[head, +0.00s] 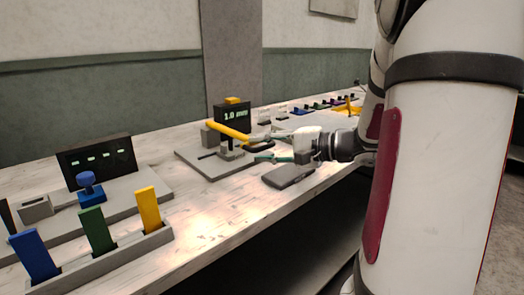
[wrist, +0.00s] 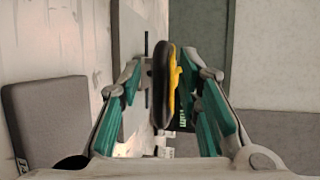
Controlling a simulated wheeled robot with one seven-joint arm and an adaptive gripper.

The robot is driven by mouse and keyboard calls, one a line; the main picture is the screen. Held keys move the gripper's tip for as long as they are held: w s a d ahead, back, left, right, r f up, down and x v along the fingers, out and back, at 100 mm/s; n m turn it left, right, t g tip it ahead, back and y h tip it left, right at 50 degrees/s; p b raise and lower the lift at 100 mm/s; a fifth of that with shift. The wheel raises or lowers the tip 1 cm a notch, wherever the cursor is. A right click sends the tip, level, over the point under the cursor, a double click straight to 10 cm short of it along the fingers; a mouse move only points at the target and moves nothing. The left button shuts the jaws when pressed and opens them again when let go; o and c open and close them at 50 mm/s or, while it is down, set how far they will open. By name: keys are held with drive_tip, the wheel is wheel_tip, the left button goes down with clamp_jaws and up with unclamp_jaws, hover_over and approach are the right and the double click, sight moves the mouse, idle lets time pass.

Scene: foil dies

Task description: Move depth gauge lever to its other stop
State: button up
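The depth gauge stands on a grey base plate (head: 212,163) with a dark display (head: 232,115) reading "1.0 mm". Its lever (head: 228,132) is a yellow bar that slopes down to the right toward my gripper, with a black grip (head: 258,145) at its near end. My gripper (head: 266,147) is open at this end of the lever, with teal-lined fingers. In the wrist view the black grip (wrist: 162,85) stands between the open fingers, with yellow (wrist: 174,78) behind it. Gaps show on both sides; I see no clear contact. The lever's stops are not clear.
A dark grey slab (head: 289,175) lies on the bench in front of my gripper; it also shows in the wrist view (wrist: 48,125). A rack with blue, green and yellow tabs (head: 98,230) stands at the left. More fixtures line the bench beyond.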

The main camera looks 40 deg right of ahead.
drive_tip(key=shift+w+a, duration=0.15)
drive_tip(key=shift+w, duration=0.1)
clamp_jaws()
drive_tip(key=shift+f, duration=0.15)
drive_tip(key=shift+r+p, duration=0.25)
drive_tip(key=shift+p, duration=0.25)
